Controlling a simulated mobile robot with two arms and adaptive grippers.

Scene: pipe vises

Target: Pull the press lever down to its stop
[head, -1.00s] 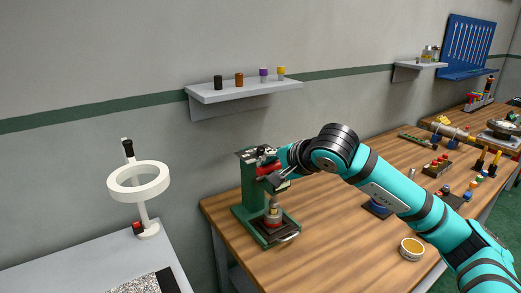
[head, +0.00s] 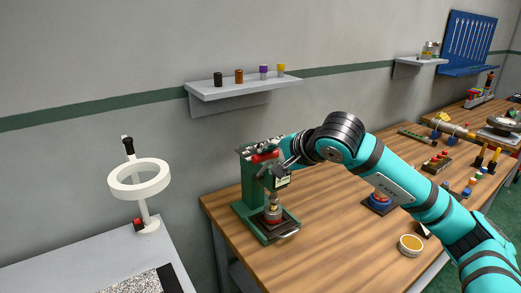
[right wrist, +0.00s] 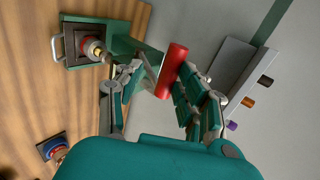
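The green press (head: 252,195) stands on the left end of the wooden bench. Its lever has a red handle (head: 265,157), near the top of the press. In the right wrist view the red handle (right wrist: 172,70) lies between the fingers of my right gripper (right wrist: 160,88), nearer the right finger. The fingers are apart, with a gap on the left side; I cannot tell whether the right finger touches. In the head view my right gripper (head: 280,170) is at the press head and hides part of it. My left gripper is not in view.
A brass-and-red piece (head: 272,212) stands on the press base under the head. A blue round object (head: 380,201) and a yellow-topped tin (head: 411,245) are on the bench to the right. A wall shelf (head: 243,90) is above. The bench front is clear.

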